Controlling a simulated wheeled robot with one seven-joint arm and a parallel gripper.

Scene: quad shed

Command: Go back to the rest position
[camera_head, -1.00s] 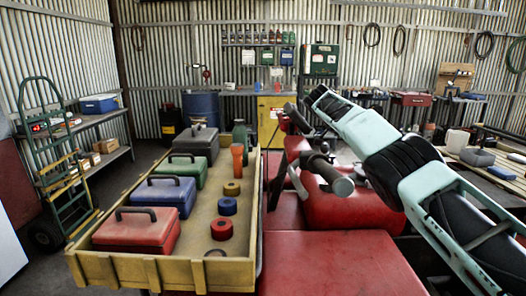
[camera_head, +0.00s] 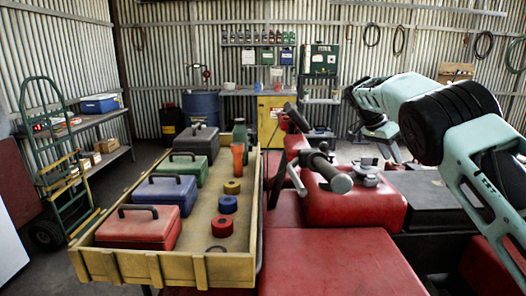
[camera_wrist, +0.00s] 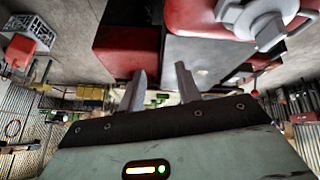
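My gripper (camera_wrist: 160,80) shows in the wrist view with its two grey fingers apart and nothing between them, so it is open and empty. In the head view my arm reaches in from the right edge, bends, and its far part hangs over the area right of the quad's red tank (camera_head: 352,208). The fingers cannot be made out clearly there. In the wrist view a red body with a grey cap (camera_wrist: 258,22) is at the top right, apart from the fingers.
A yellow-sided tray (camera_head: 165,268) holds several toolboxes and tape rolls at left. Handlebars and the red quad body (camera_head: 320,262) fill the middle. A hand truck (camera_head: 55,150) and shelf stand at left. A yellow cabinet (camera_head: 270,122) and blue drum (camera_head: 201,113) stand at the back.

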